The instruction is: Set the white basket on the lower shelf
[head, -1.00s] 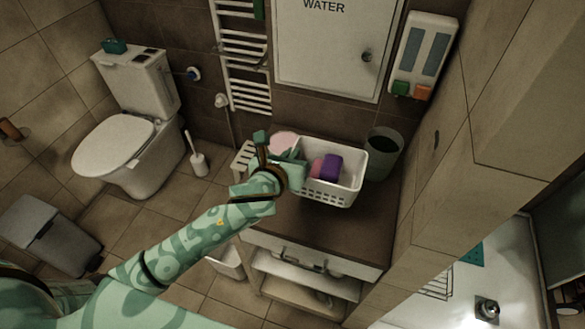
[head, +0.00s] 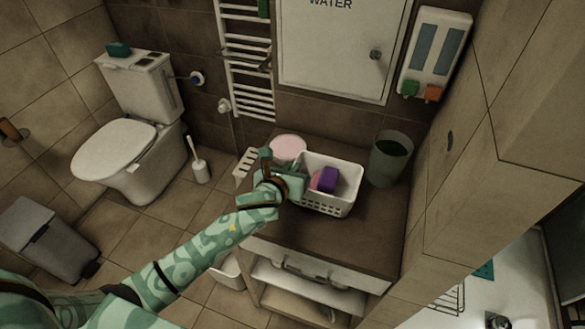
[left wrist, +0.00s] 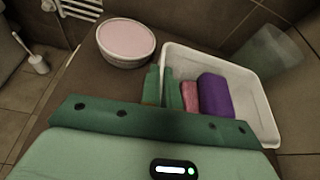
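The white basket (head: 327,204) is on the brown countertop (head: 370,225), with purple and pink items inside. It also shows in the left wrist view (left wrist: 262,120). My left gripper (head: 291,181) is at the basket's left side. In the left wrist view its two green fingers (left wrist: 163,88) are close together, one on each side of the basket's left wall, and look shut on it. I cannot tell whether the basket's bottom touches the countertop. Below the countertop is an open front with a white upper shelf (head: 300,284) and a lower shelf (head: 290,303). My right gripper is not in view.
A round pink-lidded tub (head: 288,147) stands behind the basket's left end. A grey-green bin (head: 391,160) stands to its right. A tall tiled wall (head: 455,190) bounds the right side. A toilet (head: 130,150), brush (head: 200,170) and grey bin (head: 45,240) are at left.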

